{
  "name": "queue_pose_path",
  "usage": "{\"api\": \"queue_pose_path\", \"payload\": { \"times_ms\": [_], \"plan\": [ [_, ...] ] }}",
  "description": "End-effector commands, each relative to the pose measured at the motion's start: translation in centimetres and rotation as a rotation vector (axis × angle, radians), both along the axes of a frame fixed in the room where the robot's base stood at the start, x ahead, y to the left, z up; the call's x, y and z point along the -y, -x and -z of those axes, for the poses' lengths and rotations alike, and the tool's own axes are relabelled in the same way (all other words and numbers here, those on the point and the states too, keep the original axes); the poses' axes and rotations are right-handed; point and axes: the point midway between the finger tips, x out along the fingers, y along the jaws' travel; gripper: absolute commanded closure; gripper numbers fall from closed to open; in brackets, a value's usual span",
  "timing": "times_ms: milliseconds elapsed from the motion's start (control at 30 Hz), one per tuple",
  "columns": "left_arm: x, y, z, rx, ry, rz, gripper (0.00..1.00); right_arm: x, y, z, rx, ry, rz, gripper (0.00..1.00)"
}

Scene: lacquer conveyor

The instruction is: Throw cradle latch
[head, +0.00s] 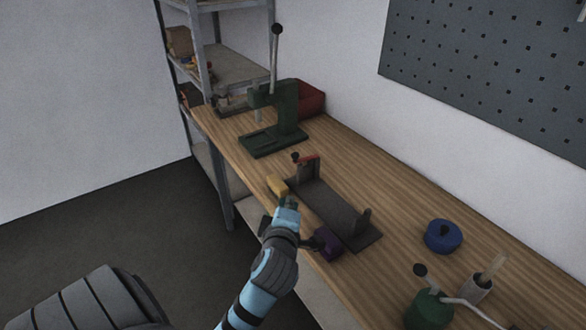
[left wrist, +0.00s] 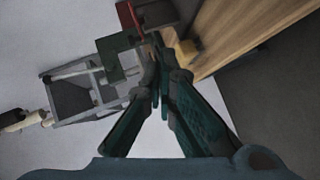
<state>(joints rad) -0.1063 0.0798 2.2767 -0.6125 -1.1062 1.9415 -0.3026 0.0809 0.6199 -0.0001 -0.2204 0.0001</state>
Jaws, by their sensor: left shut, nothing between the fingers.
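The cradle (head: 345,222) is a dark grey plate with an upright at each end, lying along the workbench. Its red latch (head: 308,160), with a dark knob, sits at the far end. My left gripper (head: 289,201) is by the cradle's near long side, short of the latch. Its fingertips (left wrist: 157,45) are shut with nothing between them, apart from the latch. My right gripper is in neither view.
A yellow block (head: 277,186) lies close beside my left fingertips. A purple block (head: 327,243) sits at the bench's front edge. A green press (head: 286,110) stands beyond the cradle.

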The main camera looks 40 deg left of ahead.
Motion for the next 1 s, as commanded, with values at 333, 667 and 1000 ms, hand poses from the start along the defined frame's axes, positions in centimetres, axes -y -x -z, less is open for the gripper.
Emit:
{"api": "queue_pose_path", "payload": {
  "times_ms": [333,667,1000],
  "plan": [
    [-2.0,-2.9,-3.1,0.218,0.119,-0.082,1.00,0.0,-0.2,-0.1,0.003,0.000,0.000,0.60],
    [-6.0,-8.5,-1.6,0.215,0.120,-0.084,1.00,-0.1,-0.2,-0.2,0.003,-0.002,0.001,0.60],
    [-8.5,-12.1,-0.6,0.214,0.123,-0.081,1.00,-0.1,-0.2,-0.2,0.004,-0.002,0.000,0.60]
  ]
}}
